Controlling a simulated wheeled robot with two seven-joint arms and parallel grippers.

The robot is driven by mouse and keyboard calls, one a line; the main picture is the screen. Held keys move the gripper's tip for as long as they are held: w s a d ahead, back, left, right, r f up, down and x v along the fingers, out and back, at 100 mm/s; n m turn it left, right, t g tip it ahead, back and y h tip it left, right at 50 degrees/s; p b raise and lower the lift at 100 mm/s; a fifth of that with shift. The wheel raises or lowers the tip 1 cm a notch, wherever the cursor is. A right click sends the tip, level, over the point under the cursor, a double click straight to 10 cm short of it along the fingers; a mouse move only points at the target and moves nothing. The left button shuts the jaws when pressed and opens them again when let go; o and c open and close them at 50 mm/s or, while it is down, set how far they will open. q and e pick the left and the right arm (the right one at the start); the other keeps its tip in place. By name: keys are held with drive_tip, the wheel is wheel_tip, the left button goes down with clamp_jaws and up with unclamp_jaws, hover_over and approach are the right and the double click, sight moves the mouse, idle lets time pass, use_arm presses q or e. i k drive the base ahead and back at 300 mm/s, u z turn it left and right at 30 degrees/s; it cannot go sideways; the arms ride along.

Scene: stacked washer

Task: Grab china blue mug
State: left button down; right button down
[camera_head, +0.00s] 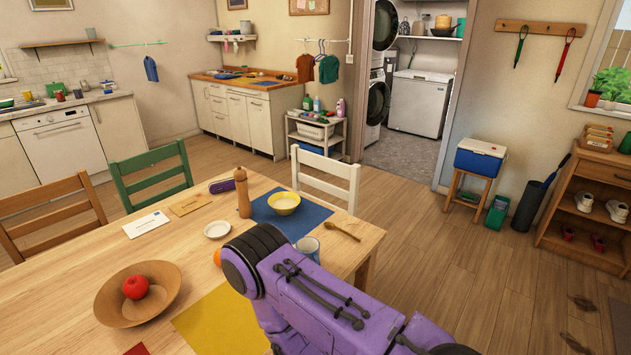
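A pale blue mug (308,247) stands on the wooden dining table (60,280), near its right side. My purple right arm reaches in from the bottom right and covers the mug's lower part. The mug's handle cannot be made out. The front end of this arm is over the table, just left of the mug in the picture. The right gripper's fingers are hidden by the arm or out of sight. My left gripper is not in view.
Near the mug are a wooden spoon (343,231), a yellow bowl (284,203) on a blue placemat (314,220), a pepper mill (242,194) and a small white dish (217,230). A wooden bowl (112,305) holds a red apple (135,287). A white chair (326,168) stands behind the table.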

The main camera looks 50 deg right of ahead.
sight(310, 246)
drive_tip(key=u, duration=0.05)
drive_tip(key=k, duration=0.05)
drive_tip(key=z, duration=1.85)
